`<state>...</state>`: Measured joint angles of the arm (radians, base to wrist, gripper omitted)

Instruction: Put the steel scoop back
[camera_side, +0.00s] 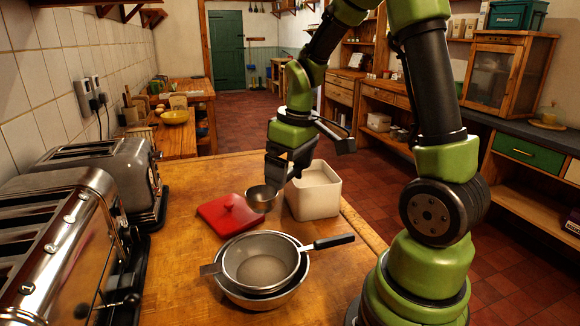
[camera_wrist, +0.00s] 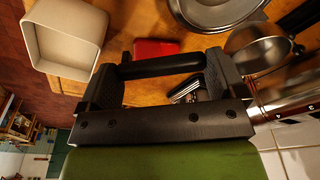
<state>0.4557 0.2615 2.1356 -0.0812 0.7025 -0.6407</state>
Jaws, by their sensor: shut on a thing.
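The steel scoop (camera_side: 262,199) hangs from my gripper (camera_side: 283,172), its round bowl low over the counter between the red lid (camera_side: 229,214) and the white bin (camera_side: 315,192). My gripper is shut on the scoop. In the wrist view, the scoop bowl (camera_wrist: 256,50) is to the right of my gripper (camera_wrist: 163,70), and a dark bar, seemingly its handle, lies across between the fingers. The grip itself is mostly hidden in the side view. The bin (camera_wrist: 65,38) is open, at the left of the wrist view; its inside is mostly hidden in the side view.
A sieve (camera_side: 260,262) with a black handle rests in a metal bowl (camera_side: 245,299) on the near counter. Two steel toasters (camera_side: 55,245) line the left wall. The wooden counter (camera_side: 180,225) is bare between toasters and lid. The bin stands near the counter's right edge.

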